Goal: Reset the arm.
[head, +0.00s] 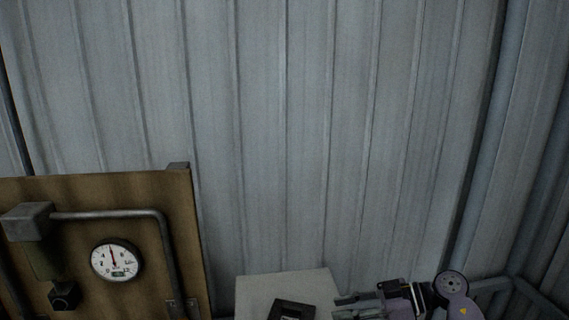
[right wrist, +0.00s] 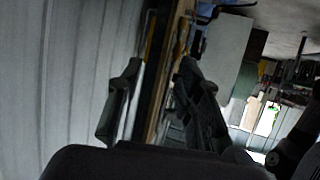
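My right gripper (head: 358,304) is at the bottom right of the head view, its arm coming in from the right and its fingers pointing left. It is beside a pale box-like surface (head: 262,290), and I cannot tell whether it touches it. In the right wrist view the two dark fingers of my right gripper (right wrist: 160,66) stand apart with nothing held between them. Only background shows through the gap. My left arm and left gripper are not in view.
A brown board (head: 150,215) with a round dial gauge (head: 117,260) and a bent grey pipe (head: 110,215) stands at the lower left. A dark device (head: 292,309) is on the pale surface. A corrugated metal wall (head: 300,130) fills the back. The right wrist view shows a cluttered area at right.

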